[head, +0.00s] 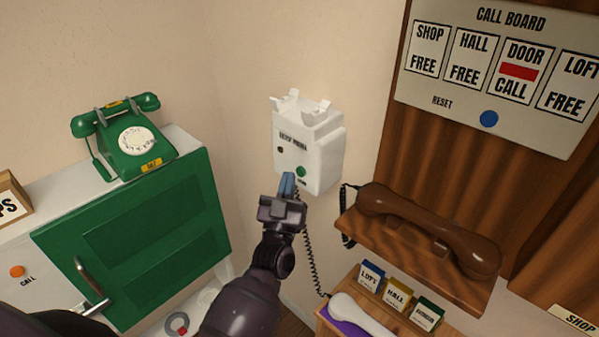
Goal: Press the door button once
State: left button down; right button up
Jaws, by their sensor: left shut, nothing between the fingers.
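A white wall phone box (323,150) hangs near the corner, with an empty cradle on top. A green round button (301,171) sits low on its front; the small label under it is too small to read. A dark spot (280,149) shows at the left of the front. My left gripper (288,184) is shut and empty, its blue fingertips just below and left of the green button in the picture. I cannot tell whether they touch the box. On the call board (430,92), the DOOR tile (525,71) shows a red band and CALL. My right gripper is not in view.
A white handset (360,315) lies on a purple surface, a black coiled cord near it. A brown handset (430,228) rests on a wooden shelf at right. A green dial phone (126,140) stands on the left cabinet. An orange button (16,271) is labelled CALL.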

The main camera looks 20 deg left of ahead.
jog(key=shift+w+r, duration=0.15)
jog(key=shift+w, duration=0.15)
pick_arm(q)
jog(key=shift+w, duration=0.15)
jog(key=shift+w+d, duration=0.15)
jog(key=shift+w, duration=0.1)
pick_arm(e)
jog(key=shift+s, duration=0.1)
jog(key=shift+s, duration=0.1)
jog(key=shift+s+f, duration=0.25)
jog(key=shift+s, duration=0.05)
